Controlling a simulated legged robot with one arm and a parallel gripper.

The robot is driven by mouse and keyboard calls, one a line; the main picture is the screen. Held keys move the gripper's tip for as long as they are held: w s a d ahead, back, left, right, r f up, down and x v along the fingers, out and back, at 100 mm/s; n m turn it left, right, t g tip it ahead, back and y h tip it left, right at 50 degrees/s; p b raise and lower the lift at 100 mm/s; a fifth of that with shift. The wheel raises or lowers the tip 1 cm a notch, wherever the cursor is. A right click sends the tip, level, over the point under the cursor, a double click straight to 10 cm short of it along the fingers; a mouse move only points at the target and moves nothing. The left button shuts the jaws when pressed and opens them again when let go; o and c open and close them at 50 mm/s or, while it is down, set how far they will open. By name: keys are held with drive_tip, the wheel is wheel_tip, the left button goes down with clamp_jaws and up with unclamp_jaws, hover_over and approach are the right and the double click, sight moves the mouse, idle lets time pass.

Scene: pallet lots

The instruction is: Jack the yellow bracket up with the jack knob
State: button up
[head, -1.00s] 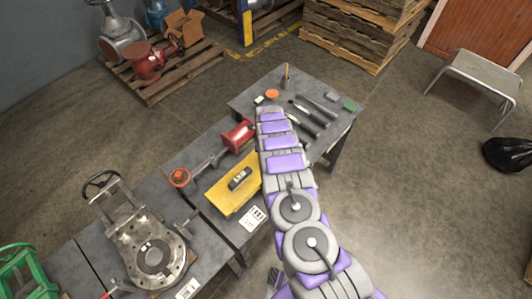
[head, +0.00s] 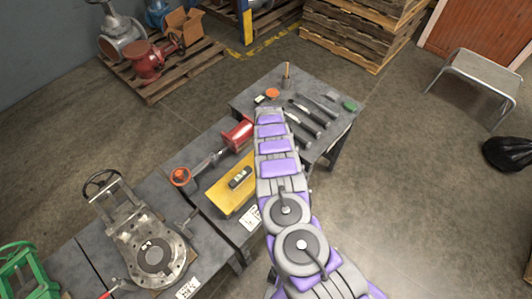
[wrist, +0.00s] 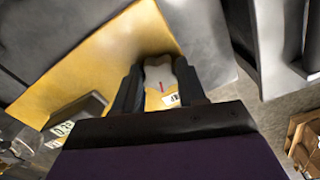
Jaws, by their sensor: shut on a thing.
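The yellow bracket (head: 218,199) lies on the grey bench, its right end hidden behind my arm in the head view. It fills much of the wrist view (wrist: 75,70). A small dark level (head: 240,177) sits on the bracket; in the wrist view it (wrist: 80,115) shows a pale green display. My gripper (wrist: 160,88) is shut on the pale grey jack knob (wrist: 159,74), one dark finger on each side. The knob has a red line on it. A white label (wrist: 170,99) shows just below it. My gripper is hidden in the head view.
A red part (head: 237,134) and an orange handwheel (head: 181,177) lie behind the bracket. Several dark tools (head: 303,122) lie right of my arm. A large metal valve body (head: 143,238) stands at the left.

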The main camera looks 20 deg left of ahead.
drive_tip(key=shift+w, duration=0.1)
drive_tip(key=o, duration=1.1)
drive_tip(key=shift+f, duration=0.1)
drive_tip(key=shift+c, duration=0.2)
drive_tip(key=shift+d, duration=0.1)
wheel_tip(320, 180, up, 17)
drive_tip(key=p, duration=0.2)
